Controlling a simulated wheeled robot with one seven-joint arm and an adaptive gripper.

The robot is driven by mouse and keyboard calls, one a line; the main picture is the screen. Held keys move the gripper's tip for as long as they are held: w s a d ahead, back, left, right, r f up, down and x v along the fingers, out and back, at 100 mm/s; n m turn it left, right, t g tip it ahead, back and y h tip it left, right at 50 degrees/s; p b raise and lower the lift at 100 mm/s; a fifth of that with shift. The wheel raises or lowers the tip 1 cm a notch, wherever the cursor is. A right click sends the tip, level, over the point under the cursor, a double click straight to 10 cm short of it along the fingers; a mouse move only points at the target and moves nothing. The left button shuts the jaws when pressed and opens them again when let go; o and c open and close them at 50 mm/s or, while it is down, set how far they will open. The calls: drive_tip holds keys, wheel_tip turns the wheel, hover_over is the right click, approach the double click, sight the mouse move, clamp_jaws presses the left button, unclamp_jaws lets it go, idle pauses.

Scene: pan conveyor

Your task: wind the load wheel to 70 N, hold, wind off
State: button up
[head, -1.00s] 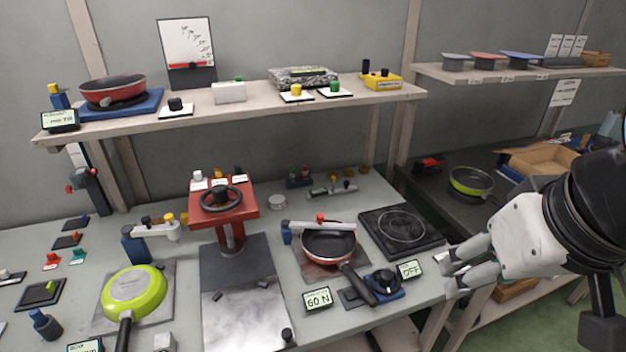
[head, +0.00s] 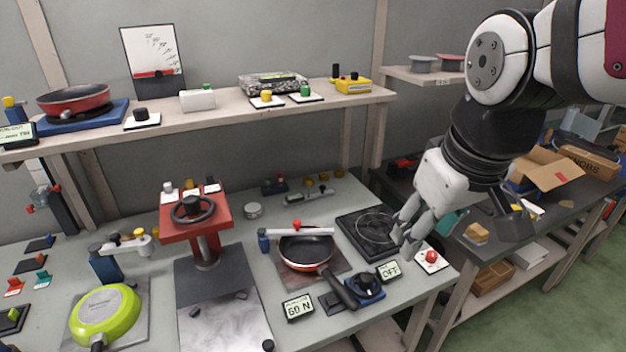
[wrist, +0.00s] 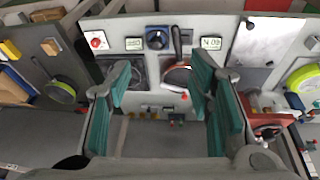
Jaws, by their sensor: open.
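A red press (head: 218,222) with a black handwheel (head: 193,209) on top stands on the bench. To its right, a red pan (head: 307,250) lies under a grey bar, beside a display (head: 298,307) that appears to read 60 N. A blue-based black knob (head: 367,284) sits by a display reading OFF (head: 389,271). My gripper (head: 406,240) is open and empty above the bench's right end, by the hot plate and right of the handwheel. In the wrist view, its teal-padded fingers (wrist: 162,80) are wide apart. The press and wheel (wrist: 266,131) show at right there.
A black hot plate (head: 371,234) and a red button (head: 432,257) are close to my gripper. A green pan (head: 106,312) lies at the left. A loaded shelf (head: 225,118) overhangs the back. A side table with an open carton (head: 549,172) stands right.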

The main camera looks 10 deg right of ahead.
drive_tip(key=w+f+n+g, duration=0.2)
drive_tip(key=w+f+n, duration=0.2)
drive_tip(key=w+f, duration=0.45)
drive_tip(key=n+g+b, duration=0.2)
drive_tip(key=n, duration=0.1)
hover_over(367, 277)
wheel_tip(367, 277, down, 9)
wheel_tip(367, 277, down, 13)
drive_tip(key=shift+p, duration=0.35)
drive_tip(key=shift+c, duration=0.6)
clamp_jaws()
